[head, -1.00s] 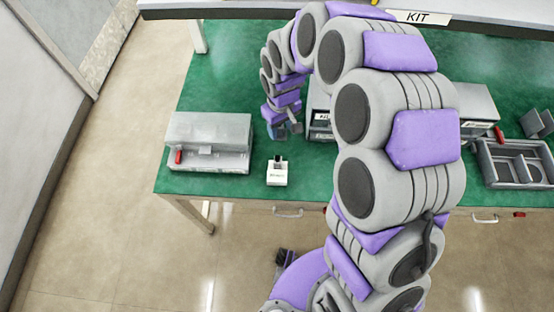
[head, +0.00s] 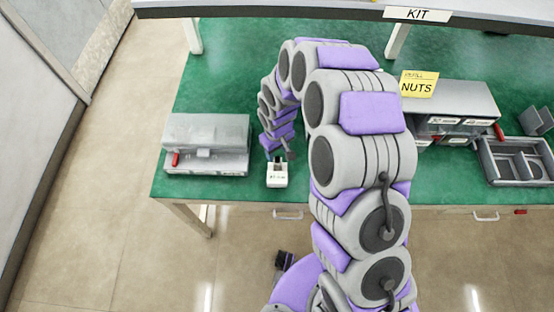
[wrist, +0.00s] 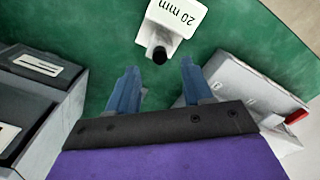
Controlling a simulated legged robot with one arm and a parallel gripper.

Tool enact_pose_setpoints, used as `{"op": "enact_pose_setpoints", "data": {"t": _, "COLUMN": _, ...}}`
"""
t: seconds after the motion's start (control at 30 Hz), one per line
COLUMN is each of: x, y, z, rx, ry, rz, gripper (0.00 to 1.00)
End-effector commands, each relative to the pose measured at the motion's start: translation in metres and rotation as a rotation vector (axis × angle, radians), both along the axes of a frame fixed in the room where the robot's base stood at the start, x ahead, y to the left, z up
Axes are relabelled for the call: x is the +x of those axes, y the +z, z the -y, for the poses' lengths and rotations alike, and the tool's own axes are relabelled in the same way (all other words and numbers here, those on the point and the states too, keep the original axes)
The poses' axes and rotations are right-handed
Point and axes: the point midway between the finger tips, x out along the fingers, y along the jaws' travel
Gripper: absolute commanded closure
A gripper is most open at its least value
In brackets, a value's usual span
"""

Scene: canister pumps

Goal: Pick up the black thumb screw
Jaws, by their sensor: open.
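The black thumb screw (wrist: 160,54) stands in a white holder (wrist: 177,18) marked "20 mm" on the green table. In the wrist view the screw is just beyond the gap between my fingertips. My gripper (wrist: 158,76) is open, with a blue finger on either side of that gap and nothing between them. In the head view my gripper (head: 279,154) is right at the back of the white holder (head: 277,181). The screw is too small and too close to my gripper there to make out clearly.
A grey case with a clear cover (head: 207,133) and a red handle stands to the left. A drawer unit (head: 452,98) with a yellow NUTS note and a divided grey tray (head: 485,157) are to the right. The green table (head: 235,95) is clear behind the holder.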

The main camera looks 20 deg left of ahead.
Motion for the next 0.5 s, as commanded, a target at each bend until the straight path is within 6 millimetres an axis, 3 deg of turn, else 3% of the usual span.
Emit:
{"op": "enact_pose_setpoints", "data": {"t": 0.2, "x": -0.002, "y": -0.033, "z": 0.003, "rx": -0.002, "ry": 0.000, "rz": -0.005, "gripper": 0.50}}
{"op": "enact_pose_setpoints", "data": {"t": 0.47, "x": -0.002, "y": -0.035, "z": 0.004, "rx": 0.003, "ry": 0.000, "rz": -0.002, "gripper": 0.50}}
{"op": "enact_pose_setpoints", "data": {"t": 0.5, "x": -0.002, "y": -0.035, "z": 0.003, "rx": 0.002, "ry": 0.000, "rz": -0.002, "gripper": 0.53}}
